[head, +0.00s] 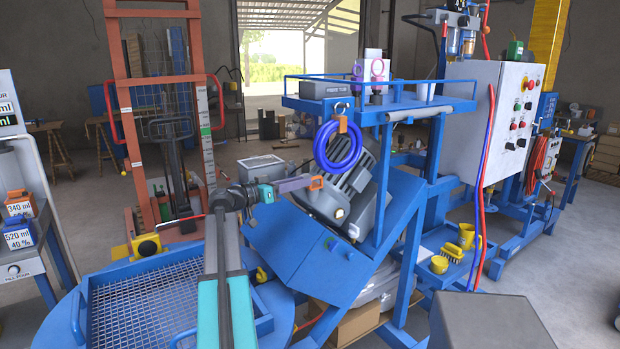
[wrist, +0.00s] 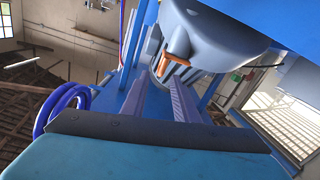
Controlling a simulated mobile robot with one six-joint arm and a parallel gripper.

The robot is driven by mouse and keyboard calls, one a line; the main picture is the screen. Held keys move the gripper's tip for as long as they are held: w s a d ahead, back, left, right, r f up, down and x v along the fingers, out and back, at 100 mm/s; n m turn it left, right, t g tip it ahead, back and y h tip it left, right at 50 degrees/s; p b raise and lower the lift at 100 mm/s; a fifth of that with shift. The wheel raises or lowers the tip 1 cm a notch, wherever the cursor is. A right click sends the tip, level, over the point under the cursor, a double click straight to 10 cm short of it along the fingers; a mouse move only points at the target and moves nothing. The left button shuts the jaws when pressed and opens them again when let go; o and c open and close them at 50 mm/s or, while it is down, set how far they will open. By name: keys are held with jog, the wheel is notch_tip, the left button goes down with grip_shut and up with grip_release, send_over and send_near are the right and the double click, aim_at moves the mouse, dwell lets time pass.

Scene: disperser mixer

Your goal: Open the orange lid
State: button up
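A small orange part (head: 316,182), the likeliest match for the orange lid, shows at the grey motor housing (head: 348,190) in the head view. Whether a fingertip touches the orange part I cannot tell.
A blue coiled hose (head: 338,147) hangs just above my gripper, and it shows at the left in the wrist view (wrist: 62,108). A blue sloped panel (head: 300,255) lies below. A blue shelf (head: 400,103) stands above. Orange-topped containers (head: 18,200) stand far left.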

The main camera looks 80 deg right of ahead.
jog(key=shift+p+x, duration=0.45)
jog(key=shift+x, duration=2.05)
grip_shut()
